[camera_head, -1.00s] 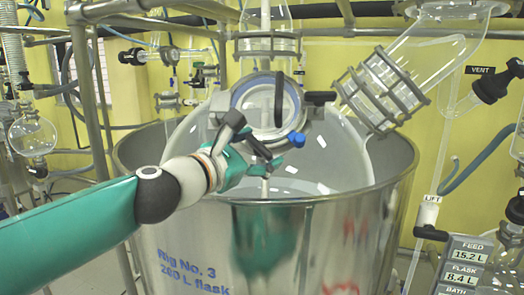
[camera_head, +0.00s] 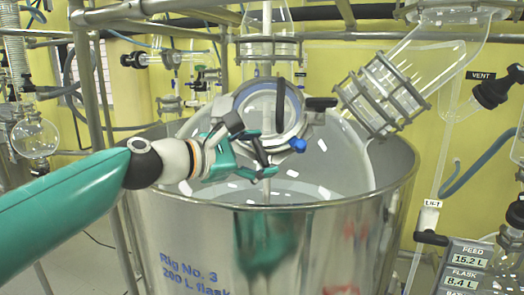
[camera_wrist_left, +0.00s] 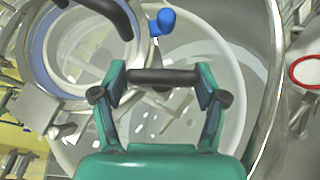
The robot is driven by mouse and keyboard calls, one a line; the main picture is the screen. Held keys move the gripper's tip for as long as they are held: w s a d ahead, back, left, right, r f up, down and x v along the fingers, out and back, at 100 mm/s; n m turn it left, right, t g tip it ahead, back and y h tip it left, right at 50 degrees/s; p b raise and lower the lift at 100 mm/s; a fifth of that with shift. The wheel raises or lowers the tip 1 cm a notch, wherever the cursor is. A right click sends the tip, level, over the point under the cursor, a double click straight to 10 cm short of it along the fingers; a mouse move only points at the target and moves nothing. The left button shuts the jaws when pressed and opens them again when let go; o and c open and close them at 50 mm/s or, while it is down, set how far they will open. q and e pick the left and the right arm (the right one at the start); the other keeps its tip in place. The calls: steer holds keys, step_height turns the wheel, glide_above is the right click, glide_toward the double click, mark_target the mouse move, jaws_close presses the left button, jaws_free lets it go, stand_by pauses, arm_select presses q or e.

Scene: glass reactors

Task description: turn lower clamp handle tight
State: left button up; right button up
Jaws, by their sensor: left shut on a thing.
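The lower clamp handle, a short black bar (camera_wrist_left: 162,76), spans between the two fingertips of my left gripper (camera_wrist_left: 160,82) in the wrist view. The gripper is shut on it. In the head view my left gripper (camera_head: 262,160) is at the lower edge of the round port (camera_head: 270,112) on the glass flask, where the fingers and the dark handle overlap and are hard to tell apart. A blue knob (camera_head: 297,145) is just right of the fingers; it also shows in the wrist view (camera_wrist_left: 165,18). My right gripper is not in view.
A black lid handle (camera_head: 281,97) crosses the port and a black clamp bar (camera_head: 321,102) is at its right. A clamped glass tube (camera_head: 382,92) rises at right.

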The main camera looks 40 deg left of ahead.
arm_select(q)
steer(key=m+g+p, duration=0.1)
steer(key=m+g+h+p, duration=0.1)
steer(key=shift+w+f+m, duration=0.15)
steer(key=shift+f+m, duration=0.05)
steer(key=shift+m, duration=0.2)
steer(key=shift+f+m+g+h, duration=0.15)
steer(key=shift+m+g+h, duration=0.35)
steer(key=shift+m+g, duration=0.55)
steer(key=o, duration=1.1)
steer(key=shift+p, duration=0.3)
steer(key=shift+r, duration=0.2)
steer(key=shift+r, duration=0.1)
